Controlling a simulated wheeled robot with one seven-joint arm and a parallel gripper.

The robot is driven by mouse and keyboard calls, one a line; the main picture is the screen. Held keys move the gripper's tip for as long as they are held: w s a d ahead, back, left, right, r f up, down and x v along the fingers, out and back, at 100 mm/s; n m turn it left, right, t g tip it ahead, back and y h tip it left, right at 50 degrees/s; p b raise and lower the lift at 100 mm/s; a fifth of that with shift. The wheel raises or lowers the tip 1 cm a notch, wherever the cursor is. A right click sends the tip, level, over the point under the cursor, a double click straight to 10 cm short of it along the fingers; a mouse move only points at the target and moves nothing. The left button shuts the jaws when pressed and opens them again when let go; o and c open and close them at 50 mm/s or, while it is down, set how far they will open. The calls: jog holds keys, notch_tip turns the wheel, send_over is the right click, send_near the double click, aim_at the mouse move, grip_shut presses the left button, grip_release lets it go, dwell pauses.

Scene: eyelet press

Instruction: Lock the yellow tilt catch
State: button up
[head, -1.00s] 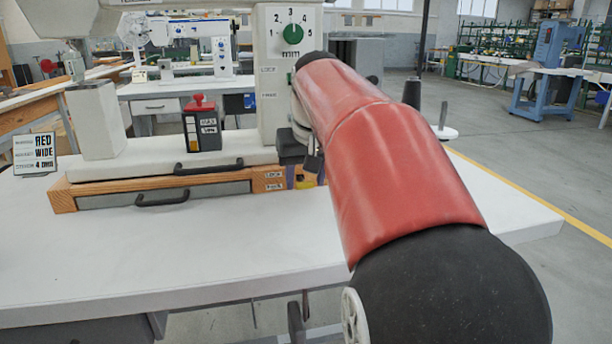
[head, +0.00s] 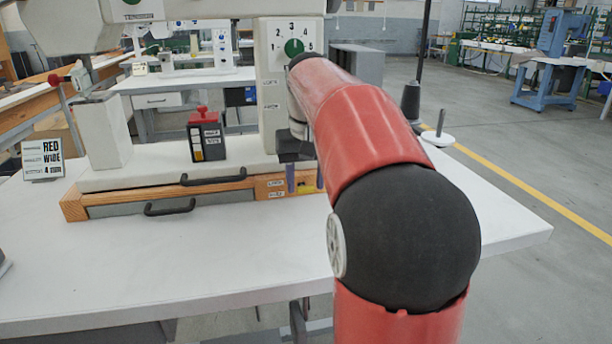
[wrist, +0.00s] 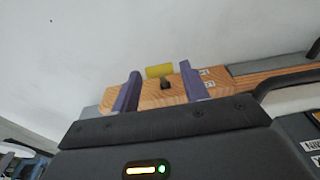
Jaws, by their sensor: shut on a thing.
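The yellow tilt catch (wrist: 158,71) shows in the wrist view as a small yellow plate at the end of the wooden base, beside a dark peg (wrist: 165,84). My gripper (wrist: 160,76) has its two purple fingers on either side of the catch, shut on it; the exact contact is not clear. In the head view my gripper (head: 305,180) is at the right end of the wooden base (head: 72,206), under the press column. The catch is mostly hidden there. Small labels (head: 276,185) sit on the wood left of the fingers.
The press column (head: 275,90) with a green dial (head: 293,48) stands just above my gripper. Black handles (head: 170,208) stick out at the front of the base. A red-topped box (head: 207,137) stands on the white plate. The table front is clear.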

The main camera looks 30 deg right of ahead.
jog(key=o, duration=1)
notch_tip(320, 180, up, 8)
jog(key=s, duration=0.1)
jog(key=shift+a, duration=0.15)
jog(key=shift+f, duration=0.15)
